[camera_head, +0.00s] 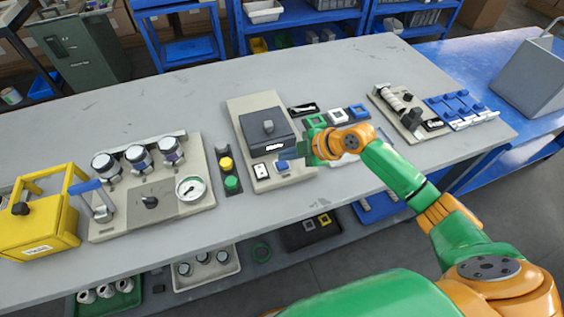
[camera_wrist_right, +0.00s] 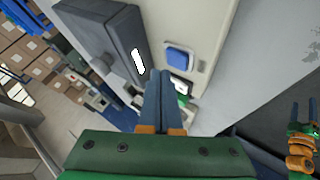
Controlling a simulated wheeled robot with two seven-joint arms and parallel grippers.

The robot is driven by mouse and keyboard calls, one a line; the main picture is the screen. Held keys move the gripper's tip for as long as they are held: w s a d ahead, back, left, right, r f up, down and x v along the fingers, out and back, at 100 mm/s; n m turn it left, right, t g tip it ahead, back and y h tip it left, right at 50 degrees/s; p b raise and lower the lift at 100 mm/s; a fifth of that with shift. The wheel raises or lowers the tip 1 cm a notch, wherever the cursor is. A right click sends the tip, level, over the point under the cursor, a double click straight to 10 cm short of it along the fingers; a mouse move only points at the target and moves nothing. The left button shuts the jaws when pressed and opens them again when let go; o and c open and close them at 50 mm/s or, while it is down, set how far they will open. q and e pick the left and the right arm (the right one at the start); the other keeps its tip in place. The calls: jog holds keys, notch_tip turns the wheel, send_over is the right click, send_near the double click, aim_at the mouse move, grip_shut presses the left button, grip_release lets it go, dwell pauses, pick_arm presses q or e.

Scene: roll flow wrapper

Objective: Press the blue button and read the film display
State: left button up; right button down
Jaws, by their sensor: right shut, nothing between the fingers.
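The blue button (camera_head: 283,165) sits on the front of a beige base plate, below a dark-lidded unit (camera_head: 267,128). In the right wrist view the blue button (camera_wrist_right: 180,58) is raised and uncovered. A small lit white display (camera_head: 273,147) is on the dark unit's front edge; it also shows in the right wrist view (camera_wrist_right: 138,62), its reading too small to make out. My right gripper (camera_head: 288,155) is shut and empty, close beside the button. In the wrist view its fingertips (camera_wrist_right: 161,74) are left of the button, with no contact visible. My left gripper is absent from the head view.
Left of the unit stand green, yellow and black buttons (camera_head: 228,169), a plate with gauge and knobs (camera_head: 150,198), and a yellow box (camera_head: 38,222). The grey tabletop is clear behind.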

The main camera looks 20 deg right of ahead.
aim_at(287, 165)
notch_tip(287, 165, up, 5)
jog(key=p, duration=0.4)
jog(key=shift+f, duration=0.15)
